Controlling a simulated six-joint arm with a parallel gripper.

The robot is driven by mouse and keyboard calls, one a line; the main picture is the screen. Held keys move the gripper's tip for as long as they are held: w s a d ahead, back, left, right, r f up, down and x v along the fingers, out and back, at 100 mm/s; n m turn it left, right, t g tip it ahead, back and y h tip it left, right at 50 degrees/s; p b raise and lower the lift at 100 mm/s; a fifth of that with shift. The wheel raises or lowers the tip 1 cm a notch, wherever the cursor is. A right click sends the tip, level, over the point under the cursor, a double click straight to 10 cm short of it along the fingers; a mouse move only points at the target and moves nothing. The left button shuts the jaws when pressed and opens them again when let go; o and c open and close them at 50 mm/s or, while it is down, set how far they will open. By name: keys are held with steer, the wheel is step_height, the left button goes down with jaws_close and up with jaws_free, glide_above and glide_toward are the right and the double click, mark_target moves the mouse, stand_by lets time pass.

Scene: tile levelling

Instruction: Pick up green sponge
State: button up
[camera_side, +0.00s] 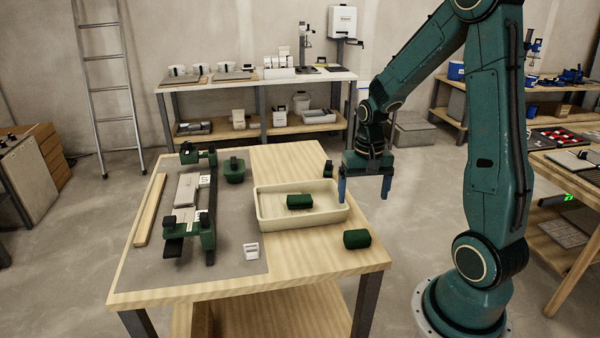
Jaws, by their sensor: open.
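A dark green block (300,201), which looks like a sponge, lies inside the cream tray (262,216). A second dark green, rounded block (357,239) lies on the table top just outside the tray's front right corner. I cannot tell for sure which of the two is the sponge. My gripper (364,193) points down with its two blue fingers spread and nothing between them. It hangs above and beyond the table's right side, right of the tray and higher than both blocks.
A green-ended clamp-like tool (205,236) with a grey tile piece (186,189) sits on the grey mat (160,270). A wooden strip (150,210), a green handled tool (234,171), a small white item (251,251) and a small dark item (328,169) are also on the table (330,270).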

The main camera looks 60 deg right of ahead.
glide_above(358, 233)
steer(key=shift+f, duration=4.2)
steer(key=shift+f, duration=0.15)
steer(key=shift+f, duration=2.45)
steer(key=c, duration=1.1)
steer(key=shift+o, duration=0.2)
steer(key=shift+r, duration=0.2)
step_height(358, 233, up, 20)
steer(key=shift+f, duration=0.2)
steer(key=shift+w, duration=0.1)
